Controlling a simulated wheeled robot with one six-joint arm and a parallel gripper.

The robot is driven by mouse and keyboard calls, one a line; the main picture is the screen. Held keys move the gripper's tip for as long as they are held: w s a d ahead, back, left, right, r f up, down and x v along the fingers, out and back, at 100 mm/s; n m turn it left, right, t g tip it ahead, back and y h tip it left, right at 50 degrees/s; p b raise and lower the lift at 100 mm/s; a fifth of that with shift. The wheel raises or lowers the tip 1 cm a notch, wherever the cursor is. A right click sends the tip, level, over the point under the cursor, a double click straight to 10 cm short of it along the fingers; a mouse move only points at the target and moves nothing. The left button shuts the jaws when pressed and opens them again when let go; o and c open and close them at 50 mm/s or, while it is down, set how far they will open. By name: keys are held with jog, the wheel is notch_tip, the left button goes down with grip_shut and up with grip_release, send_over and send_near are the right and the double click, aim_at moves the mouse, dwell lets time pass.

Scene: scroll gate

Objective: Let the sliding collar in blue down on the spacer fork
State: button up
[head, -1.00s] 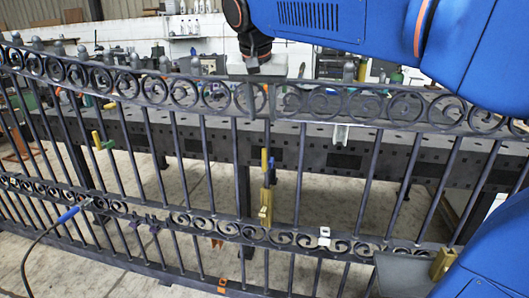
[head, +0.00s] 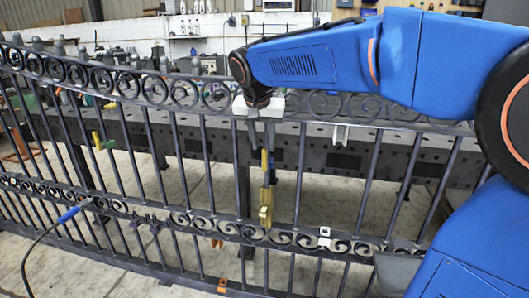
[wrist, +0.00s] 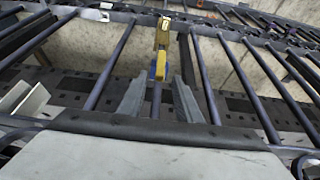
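The small blue collar (head: 271,163) is on an upright bar of the dark scroll gate, with a yellow piece (head: 264,158) beside it. A brass-coloured block (head: 265,214) sits lower on the bar, at the lower scroll band; I cannot tell which part is the spacer fork. The wrist view shows the blue collar (wrist: 160,66) and the brass-coloured block (wrist: 162,32) beyond it.
Gate bars stand closely on both sides. A green-and-yellow clamp (head: 103,142) is on the left. A white bracket (head: 340,134) is on the right, a small white clip (head: 324,236) lower down. A blue-handled tool (head: 70,213) with a cable lies at left. A perforated workbench (head: 400,160) stands behind.

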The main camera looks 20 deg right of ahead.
aim_at(264, 149)
jog(key=shift+x, duration=2.25)
grip_shut()
